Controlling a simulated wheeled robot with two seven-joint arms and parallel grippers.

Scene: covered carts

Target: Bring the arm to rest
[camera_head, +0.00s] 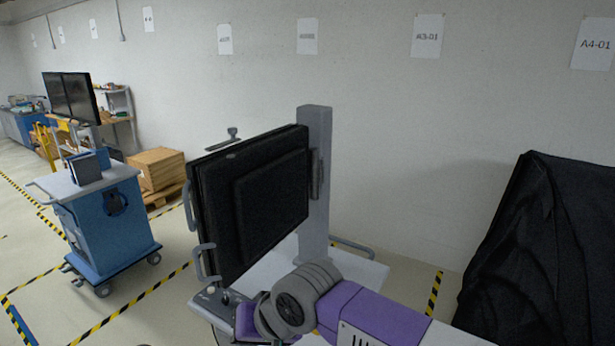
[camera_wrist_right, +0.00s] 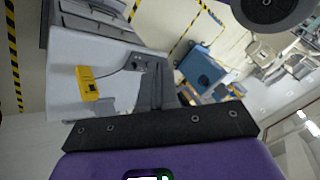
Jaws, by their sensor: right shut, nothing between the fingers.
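My right arm (camera_head: 375,318) reaches in from the lower right of the head view, purple and white with a grey joint, and bends in front of the near cart. In the wrist view my right gripper (camera_wrist_right: 158,66) shows as two slim dark fingers close together, shut and empty. The fingers show against the grey body of a cart. The head view does not clearly show the fingertips. My left arm and gripper are not in view.
The near cart (camera_head: 352,273) carries a black monitor (camera_head: 250,205) on a grey post (camera_head: 315,180). A black-covered cart (camera_head: 545,260) stands right. A yellow device (camera_wrist_right: 87,83) shows on the grey cart body.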

